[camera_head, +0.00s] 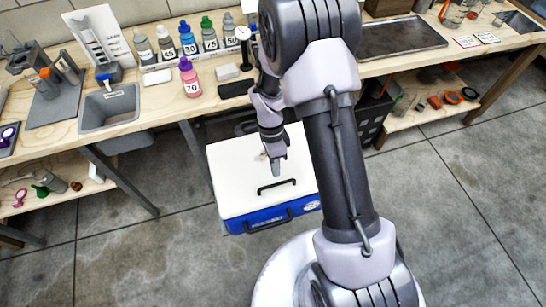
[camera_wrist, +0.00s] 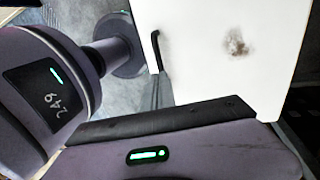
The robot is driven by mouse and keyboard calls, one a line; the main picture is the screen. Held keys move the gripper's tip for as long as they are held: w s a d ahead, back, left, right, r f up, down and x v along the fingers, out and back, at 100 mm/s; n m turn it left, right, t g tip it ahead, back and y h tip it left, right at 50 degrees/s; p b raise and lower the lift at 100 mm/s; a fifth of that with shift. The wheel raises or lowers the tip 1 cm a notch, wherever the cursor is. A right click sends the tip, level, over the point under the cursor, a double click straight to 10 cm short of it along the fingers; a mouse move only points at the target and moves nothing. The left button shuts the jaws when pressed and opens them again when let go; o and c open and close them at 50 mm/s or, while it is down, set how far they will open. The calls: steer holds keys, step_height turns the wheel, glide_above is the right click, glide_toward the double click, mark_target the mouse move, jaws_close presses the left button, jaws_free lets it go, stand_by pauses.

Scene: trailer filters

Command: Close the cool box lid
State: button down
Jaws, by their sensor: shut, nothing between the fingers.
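The cool box (camera_head: 268,217) stands on the floor under the bench, with a blue body and a black front handle. Its white lid (camera_head: 235,178) lies flat over the body, and no gap shows along the front edge. A black handle (camera_head: 277,186) sits on the lid's top. My gripper (camera_head: 275,168) is shut and empty, pointing down over the lid just behind that handle. I cannot tell whether the fingertips touch the lid. In the wrist view the white lid (camera_wrist: 215,45) fills the upper right, with a dark smudge on it and the black handle (camera_wrist: 156,50) at its left.
The wooden bench (camera_head: 160,98) runs behind and above the box, with several bottles, a grey sink (camera_head: 108,107) and a metal tray (camera_head: 400,37). A black crate (camera_head: 372,112) stands right of the box. The concrete floor in front and at the left is clear.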

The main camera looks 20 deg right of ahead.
mark_target(277, 184)
steer(key=shift+b+x, duration=0.7)
steer(key=shift+x, duration=1.4)
steer(key=shift+f+b, duration=0.3)
steer(key=shift+f, duration=0.1)
steer(key=shift+s+f+b, duration=0.15)
steer(key=shift+f+b, duration=0.3)
steer(key=shift+f, duration=0.1)
steer(key=shift+s+f, duration=0.2)
steer(key=shift+s, duration=0.1)
steer(key=shift+s+r, duration=0.15)
steer(key=shift+s, duration=0.05)
steer(key=shift+w, duration=0.1)
steer(key=p+v, duration=0.7)
steer(key=v, duration=0.7)
steer(key=shift+s+r, duration=0.3)
steer(key=shift+r, duration=0.1)
